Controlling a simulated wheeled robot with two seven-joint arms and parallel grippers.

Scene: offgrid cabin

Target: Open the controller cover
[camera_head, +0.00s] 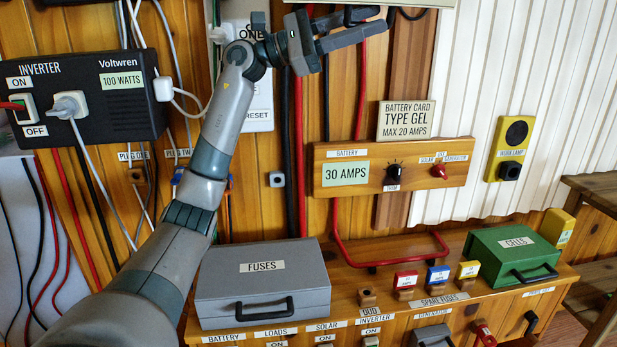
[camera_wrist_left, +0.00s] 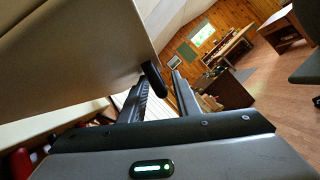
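The pale controller cover (camera_wrist_left: 70,50) fills the upper left of the left wrist view. A short black handle (camera_wrist_left: 152,78) stands out from its lower right edge. In the head view only the lower edge of a pale box (camera_head: 425,3) shows at the top, with a dark handle (camera_head: 410,14) under it. My left gripper (camera_head: 384,20) is open, its fingers reaching right, just below that edge. In the left wrist view its fingertips (camera_wrist_left: 160,78) are apart, with the handle close by the left one. I cannot tell whether they touch. My right gripper is out of view.
Below are a grey fuses box (camera_head: 262,282), a green cells box (camera_head: 512,254) and a wooden battery panel (camera_head: 440,165). A black inverter (camera_head: 85,92) with plugs and cables hangs at left. Red and black cables run down the wall behind my gripper.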

